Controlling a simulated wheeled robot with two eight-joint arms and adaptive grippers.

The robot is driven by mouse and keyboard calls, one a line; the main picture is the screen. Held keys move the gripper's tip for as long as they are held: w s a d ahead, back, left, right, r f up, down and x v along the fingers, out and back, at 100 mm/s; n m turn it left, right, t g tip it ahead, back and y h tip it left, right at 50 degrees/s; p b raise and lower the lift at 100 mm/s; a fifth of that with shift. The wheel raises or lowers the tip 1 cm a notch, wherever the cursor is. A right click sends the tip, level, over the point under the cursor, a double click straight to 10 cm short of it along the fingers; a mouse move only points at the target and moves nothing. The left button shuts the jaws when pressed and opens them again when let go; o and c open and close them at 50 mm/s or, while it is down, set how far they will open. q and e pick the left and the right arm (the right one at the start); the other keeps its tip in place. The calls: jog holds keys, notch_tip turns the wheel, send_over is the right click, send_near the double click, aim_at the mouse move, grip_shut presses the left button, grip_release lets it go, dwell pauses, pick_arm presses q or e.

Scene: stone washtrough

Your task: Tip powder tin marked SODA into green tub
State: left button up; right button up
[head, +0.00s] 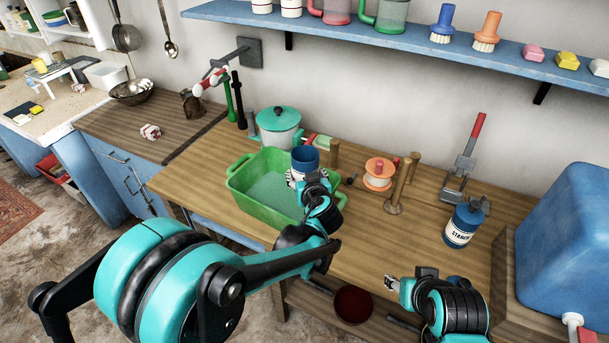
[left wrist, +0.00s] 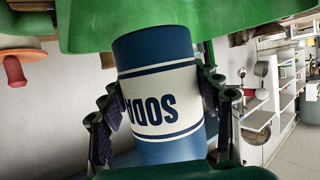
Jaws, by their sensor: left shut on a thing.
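The SODA tin (head: 305,158), blue with a white band, is held over the green tub (head: 240,183), near the tub's right side. My left gripper (head: 306,178) is shut around its sides. In the left wrist view the tin (left wrist: 160,95) sits between the two fingers, its SODA lettering upside down in the picture, and the green tub (left wrist: 190,12) spans the top edge. The tin looks about upright in the head view. The tub's visible inside looks empty. My right gripper (head: 391,284) is low at the bench's front edge; its finger opening is unclear.
A STARCH tin (head: 460,228) stands on the right of the bench. A teal lidded pot (head: 278,128) is behind the tub. An orange spool (head: 379,174) and wooden pegs (head: 395,200) stand to its right. A blue tank (head: 570,235) is at far right.

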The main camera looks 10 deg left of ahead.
dwell(0.3)
pick_arm(q)
jog(key=shift+d+r+n+h+p, duration=0.2)
jog(key=shift+r+n+h+p, duration=0.1)
jog(key=shift+n, duration=0.1)
jog(key=shift+d+n, duration=0.15)
jog(key=shift+n, duration=0.15)
jog(key=shift+w+d+r+n+h+p, duration=0.1)
jog(key=shift+d+r+n+h+p, duration=0.2)
jog(key=shift+n+h, duration=0.35)
jog(key=shift+d+n+h, duration=0.25)
jog(key=shift+n+h, duration=0.4)
jog(key=shift+n, duration=0.1)
